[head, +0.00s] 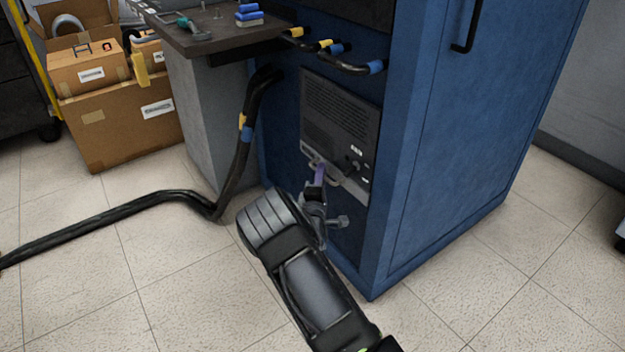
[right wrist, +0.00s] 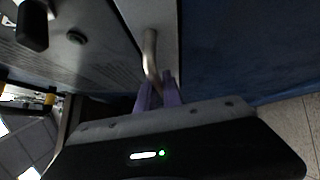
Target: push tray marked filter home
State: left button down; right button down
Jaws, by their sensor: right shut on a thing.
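A grey tray front (head: 342,112) with a slotted grille and small knobs sits in the face of the blue cabinet. I cannot read a filter marking on it. My right gripper (head: 319,176) is at the metal handle (head: 334,181) on the tray's lower edge. In the right wrist view, its purple fingers (right wrist: 158,92) are shut on the bent handle bar (right wrist: 150,50). The grey tray front (right wrist: 90,55) fills the upper left there. How far the tray sits in the cabinet is hard to tell. My left gripper is not in view.
The blue cabinet (head: 435,170) stands on a tiled floor. Black hoses with blue and yellow bands (head: 240,140) run from its left side across the floor. A dark bench (head: 205,35) juts out above left. Cardboard boxes (head: 125,125) stand at far left.

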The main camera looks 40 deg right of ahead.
jog(key=shift+d, duration=0.15)
jog(key=c, duration=1.8)
grip_release()
jog(key=shift+s+a+p, duration=0.35)
jog(key=shift+s+p, duration=0.05)
jog(key=shift+s, duration=0.05)
jog(key=p+v, duration=0.2)
jog(key=v, duration=0.4)
jog(key=shift+s+a+f, duration=0.1)
jog(key=shift+s+a, duration=0.1)
jog(key=shift+a, duration=0.1)
